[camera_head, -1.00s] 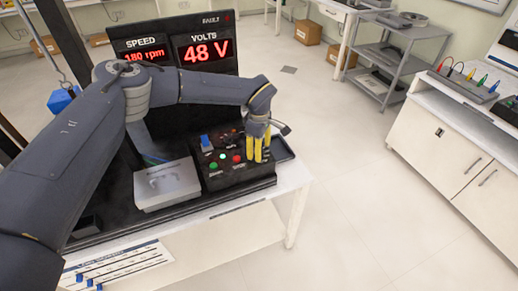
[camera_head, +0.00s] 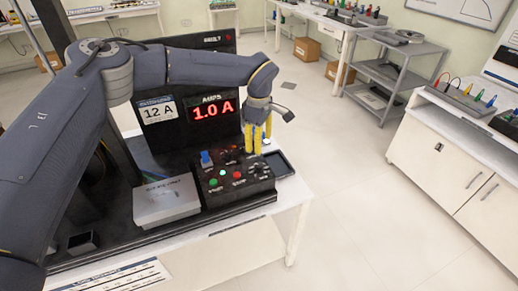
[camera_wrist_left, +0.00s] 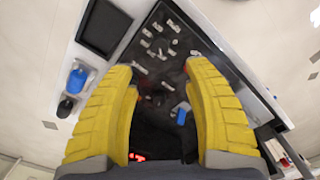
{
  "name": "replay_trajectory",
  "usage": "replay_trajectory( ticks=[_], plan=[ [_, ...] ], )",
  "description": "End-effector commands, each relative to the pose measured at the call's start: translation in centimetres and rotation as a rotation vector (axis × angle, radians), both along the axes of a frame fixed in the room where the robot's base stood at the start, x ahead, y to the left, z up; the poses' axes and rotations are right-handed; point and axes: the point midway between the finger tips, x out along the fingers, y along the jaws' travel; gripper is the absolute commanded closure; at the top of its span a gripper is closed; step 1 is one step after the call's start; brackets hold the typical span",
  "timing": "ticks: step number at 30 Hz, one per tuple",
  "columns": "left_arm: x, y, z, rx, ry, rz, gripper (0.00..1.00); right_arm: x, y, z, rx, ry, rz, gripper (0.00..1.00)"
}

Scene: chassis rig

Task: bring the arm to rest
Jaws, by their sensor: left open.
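My left arm comes in from the left in the head view and reaches across the bench. My left gripper (camera_head: 257,138) points down with its yellow fingers above the back right of the control box (camera_head: 236,182). In the left wrist view the two yellow fingers of the left gripper (camera_wrist_left: 163,110) stand wide apart with nothing between them. The control box (camera_wrist_left: 160,45) shows below and beyond them with its knobs and labels. My right gripper does not show.
A display panel (camera_head: 213,112) reading 1.0 A stands behind the box. A grey box (camera_head: 166,201) sits left of the controls. A dark tray (camera_head: 280,165) lies at the bench's right end; it also shows in the wrist view (camera_wrist_left: 103,27). The floor (camera_head: 350,200) to the right is clear.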

Motion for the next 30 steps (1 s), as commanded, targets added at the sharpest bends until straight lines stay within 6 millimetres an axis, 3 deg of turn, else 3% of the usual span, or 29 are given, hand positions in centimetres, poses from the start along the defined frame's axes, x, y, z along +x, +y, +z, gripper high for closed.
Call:
replay_trajectory(
  ticks=[7,21,26,30],
  plan=[
    [0.0,0.0,0.8,0.0,0.0,0.0,0.48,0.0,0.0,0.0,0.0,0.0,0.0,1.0],
    [-0.4,-0.6,0.3,-0.017,0.009,-0.005,0.48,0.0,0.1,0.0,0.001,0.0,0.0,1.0],
    [-3.3,-4.5,-2.3,-0.136,0.068,-0.034,0.48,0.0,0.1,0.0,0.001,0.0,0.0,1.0],
    [-8.3,-10.8,-4.8,-0.346,0.165,-0.053,0.48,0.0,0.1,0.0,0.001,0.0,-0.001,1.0]
  ],
)
